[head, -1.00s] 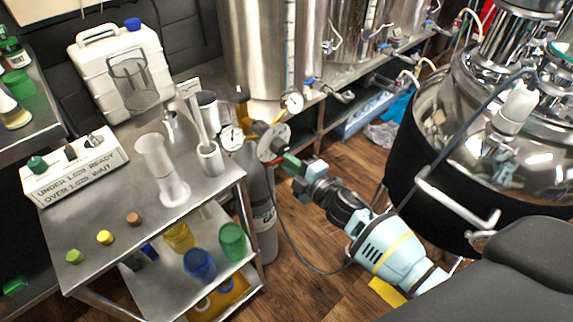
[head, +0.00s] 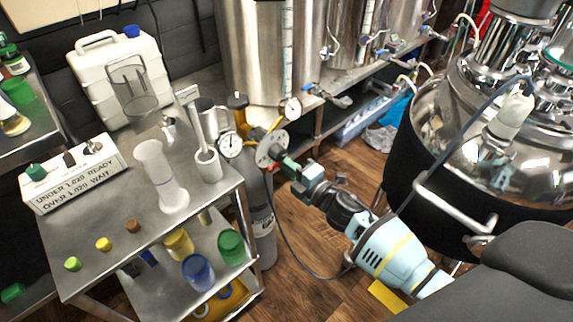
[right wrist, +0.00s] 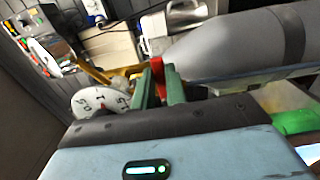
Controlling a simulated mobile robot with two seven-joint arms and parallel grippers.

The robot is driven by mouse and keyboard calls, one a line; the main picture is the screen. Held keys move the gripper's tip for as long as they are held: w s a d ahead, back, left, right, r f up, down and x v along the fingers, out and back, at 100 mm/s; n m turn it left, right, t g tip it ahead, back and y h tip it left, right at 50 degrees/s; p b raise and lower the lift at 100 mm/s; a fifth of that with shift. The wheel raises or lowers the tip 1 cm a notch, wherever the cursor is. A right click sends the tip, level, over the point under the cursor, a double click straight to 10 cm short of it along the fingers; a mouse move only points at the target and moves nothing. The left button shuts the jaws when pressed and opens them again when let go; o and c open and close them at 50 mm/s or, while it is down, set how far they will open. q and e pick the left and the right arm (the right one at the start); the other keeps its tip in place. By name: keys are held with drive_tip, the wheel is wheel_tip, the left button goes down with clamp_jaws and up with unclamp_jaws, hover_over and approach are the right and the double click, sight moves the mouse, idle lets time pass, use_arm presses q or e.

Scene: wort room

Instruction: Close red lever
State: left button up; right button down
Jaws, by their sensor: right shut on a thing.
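The red lever (right wrist: 157,68) shows as a small red piece between the green fingers of my right gripper (right wrist: 159,84) in the right wrist view. The fingers are shut on it, and they hide part of it. In the head view my right gripper (head: 286,163) reaches in from the lower right to the fittings at the top of the grey gas cylinder (head: 262,222). A round metal disc (head: 272,147) and a pressure gauge (head: 230,146) are beside it. The gauge face also shows in the right wrist view (right wrist: 100,102). My left gripper is not in view.
A steel cart (head: 97,222) with a white measuring cylinder (head: 160,178) and caps stands left of the gas cylinder. A large steel vessel (head: 440,130) with a black jacket stands right of my arm. A dark hose runs below my arm. Wood floor (head: 300,245) lies between.

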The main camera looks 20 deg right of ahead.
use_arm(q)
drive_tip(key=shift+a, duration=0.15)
use_arm(e)
drive_tip(key=c, duration=1.4)
unclamp_jaws()
drive_tip(key=shift+c, duration=0.2)
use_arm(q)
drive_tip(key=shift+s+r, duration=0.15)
use_arm(e)
drive_tip(key=v, duration=0.8)
drive_tip(key=shift+w+r, duration=0.1)
